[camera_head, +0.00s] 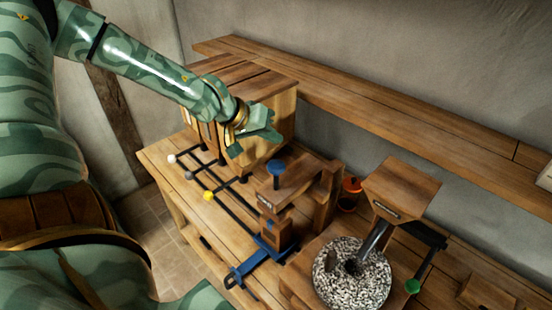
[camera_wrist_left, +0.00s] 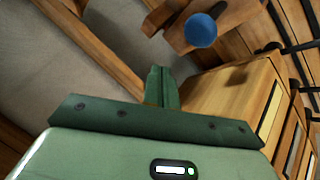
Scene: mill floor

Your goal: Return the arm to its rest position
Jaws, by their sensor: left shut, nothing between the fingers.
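My left arm, patterned in green, comes in from the upper left of the head view. Its gripper (camera_head: 258,136) is above the workbench, in front of the wooden cabinet (camera_head: 283,108) as seen from the head. In the left wrist view the two green fingers (camera_wrist_left: 160,82) are together, with nothing between them. I cannot tell the exact gap between gripper and cabinet. My right gripper is not in view.
Black rods with ball ends, one a yellow ball (camera_head: 208,196), stick out over the bench (camera_head: 158,160). A wooden press with a blue knob (camera_head: 277,168) stands beside them. A speckled millstone (camera_head: 335,291) is at lower right. A long shelf (camera_head: 390,108) runs along the wall.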

